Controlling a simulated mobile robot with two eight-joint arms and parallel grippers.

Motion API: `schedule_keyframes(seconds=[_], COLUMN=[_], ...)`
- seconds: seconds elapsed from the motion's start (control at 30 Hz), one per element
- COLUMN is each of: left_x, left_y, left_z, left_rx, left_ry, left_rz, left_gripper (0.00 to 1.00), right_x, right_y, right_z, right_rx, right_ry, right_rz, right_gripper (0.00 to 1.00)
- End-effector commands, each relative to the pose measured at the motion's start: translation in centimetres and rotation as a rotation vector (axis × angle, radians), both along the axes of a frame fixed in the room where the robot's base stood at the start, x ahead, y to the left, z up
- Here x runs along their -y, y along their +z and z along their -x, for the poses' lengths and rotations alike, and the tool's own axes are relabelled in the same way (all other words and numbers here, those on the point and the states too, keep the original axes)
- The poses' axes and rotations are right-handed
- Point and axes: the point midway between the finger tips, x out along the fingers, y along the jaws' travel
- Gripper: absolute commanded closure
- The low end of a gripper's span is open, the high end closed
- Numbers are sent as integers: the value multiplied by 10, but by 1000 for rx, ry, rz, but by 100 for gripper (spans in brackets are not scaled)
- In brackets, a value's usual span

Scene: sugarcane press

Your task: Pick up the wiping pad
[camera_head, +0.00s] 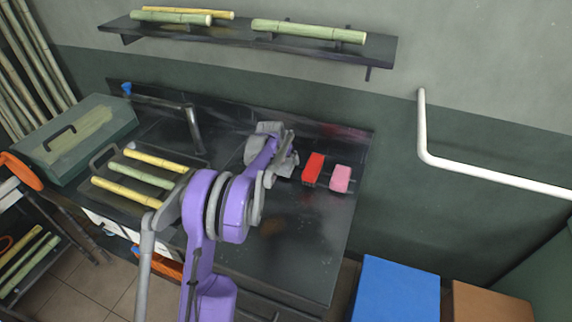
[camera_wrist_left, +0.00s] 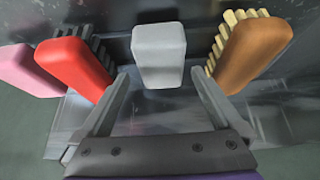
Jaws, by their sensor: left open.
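A pale grey-white block (camera_wrist_left: 159,50), which looks like the wiping pad, stands upright between the fingertips of my left gripper (camera_wrist_left: 161,78) in the left wrist view. The fingers are open, one on each side of its lower part; I cannot tell whether they touch it. In the head view my left gripper (camera_head: 284,160) is over the back of the dark counter, left of the red brush (camera_head: 313,168), and I cannot make out the pad there. My right gripper is not in view.
The red brush and a pink block (camera_head: 340,178) stand on one side of the pad, a brown brush (camera_wrist_left: 252,50) close on the other. A wall rises behind the dark counter (camera_head: 310,250). A tray (camera_head: 104,158) with cane pieces lies left.

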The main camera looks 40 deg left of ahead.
Motion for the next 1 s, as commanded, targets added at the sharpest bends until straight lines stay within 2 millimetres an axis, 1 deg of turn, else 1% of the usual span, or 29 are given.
schedule_keyframes(seconds=[0.03,0.2,0.3,0.67,1.0], left_x=[-3,-7,-8,-8,-8], left_y=[-6,-25,-30,-31,-36], left_z=[-5,-16,-18,-18,-18], left_rx=[1,0,0,0,0], left_ry=[0,0,0,0,0], left_rz=[0,0,0,0,0], left_gripper=[0,0,0,0,0], right_x=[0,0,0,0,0], right_y=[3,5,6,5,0], right_z=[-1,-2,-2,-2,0], right_rx=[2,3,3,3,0], right_ry=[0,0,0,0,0], right_rz=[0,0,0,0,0], right_gripper=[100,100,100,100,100])
